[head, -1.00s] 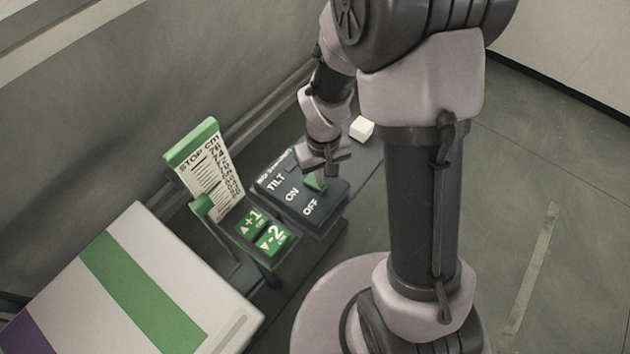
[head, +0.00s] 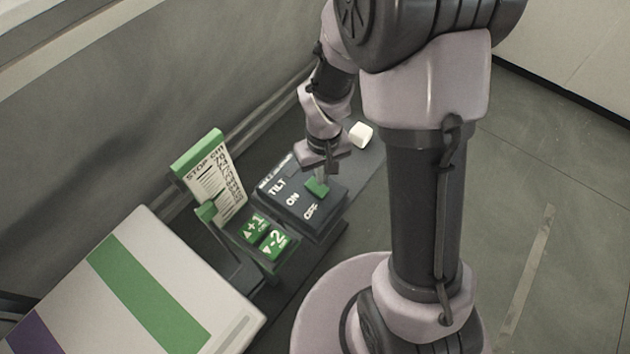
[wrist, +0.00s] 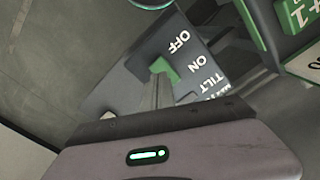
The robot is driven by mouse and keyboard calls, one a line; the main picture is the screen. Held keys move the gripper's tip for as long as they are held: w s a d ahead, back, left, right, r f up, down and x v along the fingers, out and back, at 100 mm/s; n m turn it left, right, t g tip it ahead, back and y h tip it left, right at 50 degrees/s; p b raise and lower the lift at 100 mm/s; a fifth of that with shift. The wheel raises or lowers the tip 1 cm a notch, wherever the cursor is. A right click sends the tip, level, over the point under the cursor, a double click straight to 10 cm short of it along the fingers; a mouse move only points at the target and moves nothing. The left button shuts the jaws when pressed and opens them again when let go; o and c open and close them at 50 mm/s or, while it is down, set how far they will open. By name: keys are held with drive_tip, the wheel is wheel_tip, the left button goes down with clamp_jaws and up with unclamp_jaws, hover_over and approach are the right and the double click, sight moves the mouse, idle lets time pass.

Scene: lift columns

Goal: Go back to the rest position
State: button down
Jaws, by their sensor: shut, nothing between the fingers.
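My gripper (head: 321,178) is shut and empty, pointing down just above the dark control box (head: 290,210). The box carries the words TILT, ON and OFF and a green switch (head: 316,188) beside them. In the wrist view the shut fingers (wrist: 158,88) reach toward the green switch (wrist: 165,69), partly in front of it. I cannot tell whether the fingertips touch the switch.
Green +1 and -2 buttons (head: 265,236) sit left of the box. Behind them stands a green-topped STOP CM sign (head: 213,178). A white block (head: 361,134) lies beyond the box. A white slab with a green stripe (head: 145,295) is at lower left. The floor at right is clear.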

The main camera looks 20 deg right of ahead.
wheel_tip(320, 180, up, 3)
drive_tip(key=shift+f+p, duration=0.1)
drive_tip(key=shift+p, duration=0.7)
